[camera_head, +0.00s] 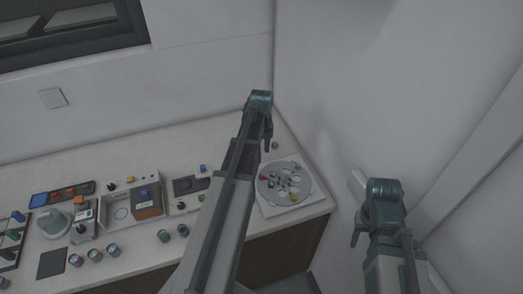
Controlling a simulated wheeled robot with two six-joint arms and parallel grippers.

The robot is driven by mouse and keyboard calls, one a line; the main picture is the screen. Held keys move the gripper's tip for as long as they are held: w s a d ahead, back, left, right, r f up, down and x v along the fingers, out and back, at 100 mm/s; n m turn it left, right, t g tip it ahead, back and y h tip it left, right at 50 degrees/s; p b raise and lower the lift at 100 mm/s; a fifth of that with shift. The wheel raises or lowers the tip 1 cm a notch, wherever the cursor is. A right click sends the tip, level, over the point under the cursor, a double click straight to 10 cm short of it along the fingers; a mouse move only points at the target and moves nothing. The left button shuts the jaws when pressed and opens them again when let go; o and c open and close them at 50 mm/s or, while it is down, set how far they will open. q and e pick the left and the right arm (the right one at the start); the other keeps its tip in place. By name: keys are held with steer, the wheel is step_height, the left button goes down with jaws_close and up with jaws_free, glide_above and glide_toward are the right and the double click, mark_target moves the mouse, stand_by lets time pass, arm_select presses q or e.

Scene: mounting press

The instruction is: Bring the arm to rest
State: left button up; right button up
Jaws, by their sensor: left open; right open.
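My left arm reaches up over the counter from the bottom middle. Its gripper (267,140) hangs pointing down near the back corner, left of a round disc plate (284,184) with small coloured parts on it. My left gripper is open, and I see nothing in it; the arm hides much of it. My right arm stands at the lower right, beyond the counter's right end. Its gripper (356,238) points down, open, with nothing seen in it. Both grippers appear apart from the objects on the counter.
The counter (140,158) carries a white machine with an orange-grey block (147,203), a grey device (53,222), several small jars (95,254) and a dark pad (52,263). White walls stand behind and right. The counter's back strip is clear.

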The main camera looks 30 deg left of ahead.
arm_select(q)
steer(key=shift+r, duration=0.2)
stand_by(0.4)
steer(key=s+d+f+n+b, duration=0.1)
steer(key=s+d+n, duration=0.4)
steer(key=d, duration=0.5)
steer(key=s+d+f+n+b, duration=0.2)
steer(key=s+d+n, duration=0.4)
steer(key=d, duration=0.4)
steer(key=s+d+f+n+y+b, duration=0.1)
steer(key=s+d+n, duration=0.4)
steer(key=d, duration=0.5)
steer(key=shift+s+d+f+n+b, duration=0.25)
steer(key=shift+s+n+b, duration=0.1)
steer(key=shift+n, duration=0.25)
